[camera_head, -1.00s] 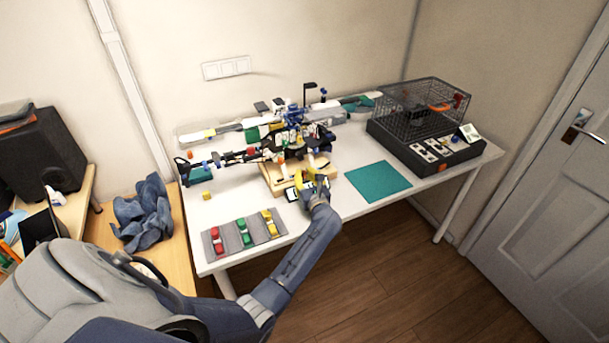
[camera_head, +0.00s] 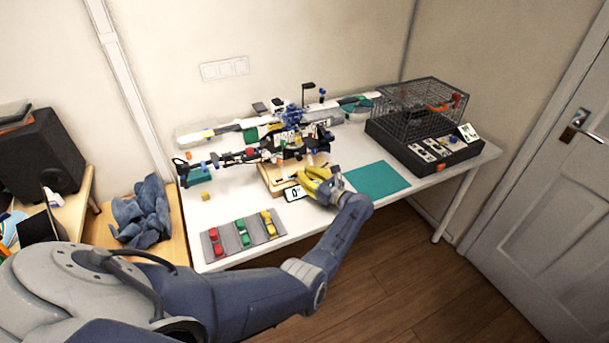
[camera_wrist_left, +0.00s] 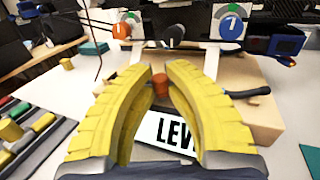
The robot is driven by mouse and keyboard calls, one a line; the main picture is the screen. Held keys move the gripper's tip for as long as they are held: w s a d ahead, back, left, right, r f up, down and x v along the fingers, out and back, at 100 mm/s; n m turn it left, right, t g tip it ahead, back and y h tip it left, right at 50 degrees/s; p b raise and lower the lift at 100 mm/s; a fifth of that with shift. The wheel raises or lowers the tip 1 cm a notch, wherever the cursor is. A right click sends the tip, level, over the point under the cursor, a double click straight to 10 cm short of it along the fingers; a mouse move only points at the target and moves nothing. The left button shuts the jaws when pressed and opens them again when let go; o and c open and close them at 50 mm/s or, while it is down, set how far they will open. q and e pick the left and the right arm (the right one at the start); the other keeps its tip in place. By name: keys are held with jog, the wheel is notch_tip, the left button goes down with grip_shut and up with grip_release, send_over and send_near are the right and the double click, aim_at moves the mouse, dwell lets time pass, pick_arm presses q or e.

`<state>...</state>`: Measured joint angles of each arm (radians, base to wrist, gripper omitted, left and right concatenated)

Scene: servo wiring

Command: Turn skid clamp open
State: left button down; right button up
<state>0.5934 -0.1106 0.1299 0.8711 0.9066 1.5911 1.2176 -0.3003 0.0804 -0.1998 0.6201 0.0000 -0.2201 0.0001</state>
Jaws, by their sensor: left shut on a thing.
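My left gripper (camera_head: 322,184) has yellow fingers and is at the front right of a light wooden block (camera_head: 273,184) on the white table. In the left wrist view, its two curved fingers (camera_wrist_left: 163,75) close around a small reddish-brown knob (camera_wrist_left: 160,86), which I take to be part of the skid clamp. The fingers hide most of it, and I cannot tell how far it is turned. A black-ended bar (camera_wrist_left: 250,92) sticks out to the right behind the right finger. My right gripper is not in view.
A white card reading "LEV" (camera_wrist_left: 170,132) lies below the fingers. Two dials (camera_wrist_left: 231,24) stand behind the block. A teal mat (camera_head: 378,179) lies to the right, and a grey tray (camera_head: 228,238) with coloured pieces at the front left. A wire cage (camera_head: 425,100) stands far right.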

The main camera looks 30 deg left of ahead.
pick_arm(q)
jog(key=shift+w+a+r+n+g, duration=0.1)
jog(key=shift+n+g, duration=0.2)
jog(key=shift+g, duration=0.2)
jog(key=shift+a+n+g, duration=0.1)
jog(key=shift+n+g, duration=0.2)
jog(key=shift+g, duration=0.2)
jog(key=c, duration=1.3)
grip_release()
jog(key=shift+d, duration=0.1)
jog(key=d, duration=0.4)
jog(key=s+d, duration=0.1)
jog(key=d, duration=0.7)
jog(key=shift+s, duration=0.15)
